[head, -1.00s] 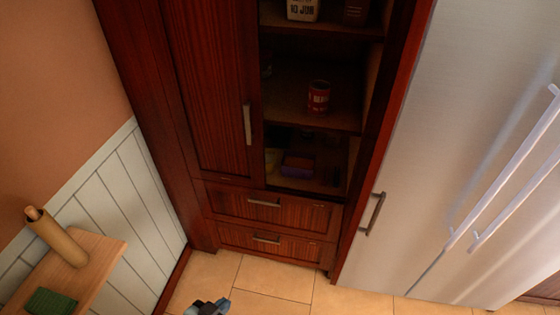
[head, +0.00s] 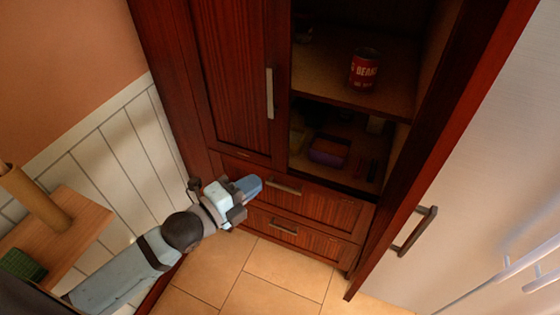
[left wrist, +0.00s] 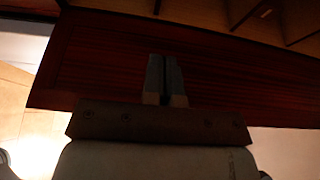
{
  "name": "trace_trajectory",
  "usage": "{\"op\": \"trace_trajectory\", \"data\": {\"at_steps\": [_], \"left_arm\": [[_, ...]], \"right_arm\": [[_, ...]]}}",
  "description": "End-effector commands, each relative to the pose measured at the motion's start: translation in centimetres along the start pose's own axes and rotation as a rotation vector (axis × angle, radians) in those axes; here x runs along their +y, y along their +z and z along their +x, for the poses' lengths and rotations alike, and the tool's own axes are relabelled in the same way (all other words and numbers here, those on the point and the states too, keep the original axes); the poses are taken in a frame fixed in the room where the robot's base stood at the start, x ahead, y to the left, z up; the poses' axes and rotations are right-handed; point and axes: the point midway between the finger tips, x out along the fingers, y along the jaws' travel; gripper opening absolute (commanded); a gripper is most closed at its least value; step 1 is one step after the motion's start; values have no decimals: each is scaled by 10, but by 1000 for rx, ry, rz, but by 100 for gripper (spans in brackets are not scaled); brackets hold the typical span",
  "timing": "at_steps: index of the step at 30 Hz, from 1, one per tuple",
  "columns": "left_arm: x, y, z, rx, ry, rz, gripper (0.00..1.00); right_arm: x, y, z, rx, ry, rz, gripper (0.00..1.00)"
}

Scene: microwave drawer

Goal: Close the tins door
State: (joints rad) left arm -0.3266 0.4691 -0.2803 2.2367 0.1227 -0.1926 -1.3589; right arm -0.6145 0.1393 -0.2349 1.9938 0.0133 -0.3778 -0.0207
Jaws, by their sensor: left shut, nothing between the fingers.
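The tall dark-red wood cabinet stands in the middle of the head view. Its right-hand door (head: 440,130) is swung open and seen nearly edge-on, with its bronze handle (head: 415,230) on the side toward the fridge. The open compartment shows a red tin (head: 364,69) on a shelf. My left gripper (head: 254,184) is shut and empty, in front of the drawers, left of the open door. In the left wrist view the closed fingers (left wrist: 165,78) show against a dark-red wood panel (left wrist: 100,60); contact cannot be told. My right gripper is not in view.
The cabinet's left door (head: 237,90) is shut. Two shut drawers with handles, the upper one (head: 320,203) among them, lie below. A steel fridge (head: 490,190) stands at the right. A small wooden ledge (head: 75,225) is at the left. The tiled floor (head: 275,280) is clear.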

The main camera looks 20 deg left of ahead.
Motion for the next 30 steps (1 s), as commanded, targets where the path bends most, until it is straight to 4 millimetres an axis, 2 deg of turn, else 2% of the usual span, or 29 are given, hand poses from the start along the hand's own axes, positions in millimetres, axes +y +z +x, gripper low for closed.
{"op": "trace_trajectory", "data": {"at_steps": [5, 17, 24, 30], "left_arm": [[-4, 0, 19, 1, -5, 6, 0], [-4, -1, 103, 1, -4, 2, 0], [-2, 24, 123, 1, 0, 6, 0], [-1, 28, 127, 1, 0, 4, 0]], "right_arm": [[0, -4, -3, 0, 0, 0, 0], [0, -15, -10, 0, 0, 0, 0], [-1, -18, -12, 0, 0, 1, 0], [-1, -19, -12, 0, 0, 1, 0]]}}
